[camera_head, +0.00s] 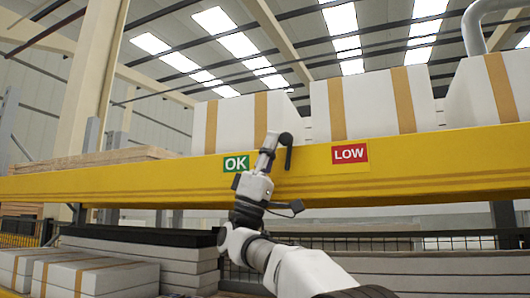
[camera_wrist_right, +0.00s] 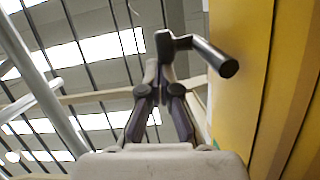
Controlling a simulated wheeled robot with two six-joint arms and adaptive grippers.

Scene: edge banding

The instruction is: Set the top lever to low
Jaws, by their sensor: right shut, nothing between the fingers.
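The top lever (camera_head: 287,139) is a small dark bent handle at the yellow beam, between the green OK label (camera_head: 236,164) and the red LOW label (camera_head: 349,154), nearer to OK. In the right wrist view the lever (camera_wrist_right: 205,50) shows as a dark bar with a round end pointing right, towards the beam. My right gripper (camera_head: 268,150) points up in front of the beam, just left of the lever. Its fingers (camera_wrist_right: 158,70) are shut and empty, close below the lever's bent end; I cannot tell whether they touch it. My left gripper is out of view.
The yellow beam (camera_head: 431,172) crosses the whole head view. White boxes with tan bands (camera_head: 366,104) stand on it. Stacked boards (camera_head: 140,246) lie on a shelf below. The beam's front is clear around the LOW label.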

